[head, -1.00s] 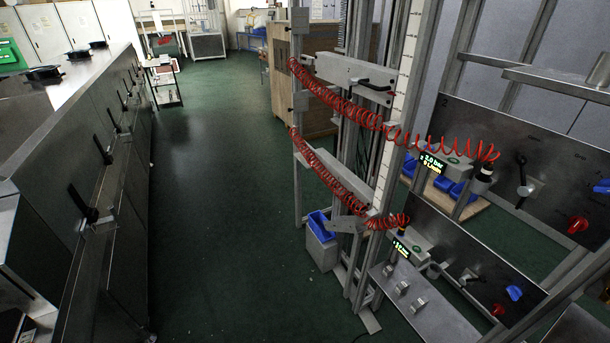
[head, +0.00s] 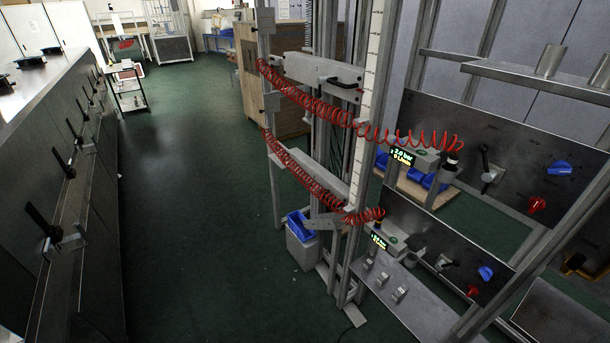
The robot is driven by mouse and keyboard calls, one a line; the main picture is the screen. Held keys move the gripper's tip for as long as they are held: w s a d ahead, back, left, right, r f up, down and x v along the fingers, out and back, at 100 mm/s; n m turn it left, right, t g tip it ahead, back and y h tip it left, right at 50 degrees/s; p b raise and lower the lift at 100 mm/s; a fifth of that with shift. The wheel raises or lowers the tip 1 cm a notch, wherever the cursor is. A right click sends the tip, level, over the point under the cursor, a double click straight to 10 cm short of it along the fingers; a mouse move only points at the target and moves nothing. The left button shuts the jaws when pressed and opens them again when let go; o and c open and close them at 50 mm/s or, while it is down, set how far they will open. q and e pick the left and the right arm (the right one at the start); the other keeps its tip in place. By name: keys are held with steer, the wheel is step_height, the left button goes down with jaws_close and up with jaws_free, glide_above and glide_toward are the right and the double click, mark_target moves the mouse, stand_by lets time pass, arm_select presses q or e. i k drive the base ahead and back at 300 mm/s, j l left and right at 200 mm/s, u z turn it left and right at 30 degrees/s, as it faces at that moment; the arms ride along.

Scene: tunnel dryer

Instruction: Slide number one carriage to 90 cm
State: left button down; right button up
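A tall frame of metal posts stands right of centre, with a white graduated scale (head: 374,75) on one upright. The scale's figures are too small to read. An upper grey crosspiece (head: 305,67) with a black handle (head: 342,83) spans the posts. A lower grey crosspiece (head: 322,178) sits well below it. Both look like carriages; I cannot read a number on either. A red coiled hose (head: 310,104) runs from the upper one to the right, and another red hose (head: 300,160) runs along the lower one. Neither of my grippers is in view.
An upper panel (head: 480,135) and a lower panel (head: 440,245) carry levers and red and blue knobs. Small displays are lit beside them. A grey bin with a blue liner (head: 300,228) stands at the frame's foot. A long metal cabinet (head: 60,200) lines the left. Green floor between is clear.

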mark_target(333, 184)
steer(key=i+j, duration=0.15)
steer(key=i, duration=0.15)
steer(key=i+j, duration=0.3)
steer(key=j, duration=0.15)
steer(key=i+j+z, duration=0.1)
steer(key=j, duration=0.25)
steer(key=i+j, duration=0.2)
steer(key=j+z, duration=0.05)
steer(key=j, duration=0.05)
